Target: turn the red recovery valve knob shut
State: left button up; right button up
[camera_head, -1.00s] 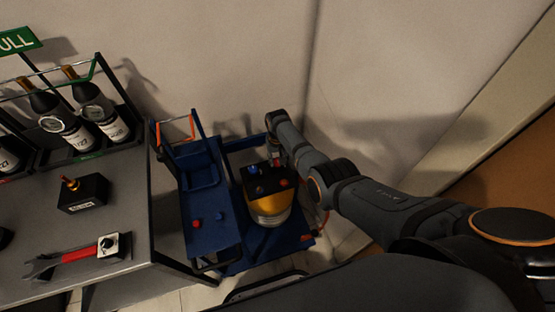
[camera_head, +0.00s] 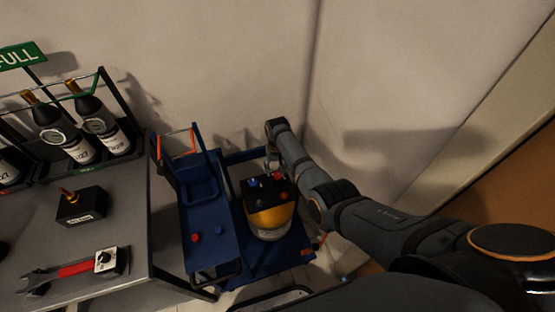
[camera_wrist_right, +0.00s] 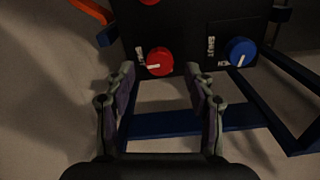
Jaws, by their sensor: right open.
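The yellow tank (camera_head: 270,221) has a black valve panel (camera_head: 266,190) on top with a blue knob (camera_head: 253,183) and a red knob (camera_head: 279,177). In the right wrist view the red knob (camera_wrist_right: 160,61), with a white pointer mark and a label at its left, lies just past and between my right fingertips. The blue knob (camera_wrist_right: 240,52) is to its right, its label partly legible. Another red knob (camera_wrist_right: 149,2) is cut by the top edge. My right gripper (camera_wrist_right: 163,82) is open and empty; contact with the knob cannot be told. My left gripper is not in view.
The tank stands on a blue cart frame (camera_head: 262,260). A blue trolley (camera_head: 207,252) with red and blue knobs is to its left. A grey table (camera_head: 125,215) holds bottles, a black box and a red-handled wrench. A wall is close behind.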

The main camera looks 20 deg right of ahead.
notch_tip(320, 180, up, 10)
jog(key=shift+f, duration=0.15)
dwell(0.5)
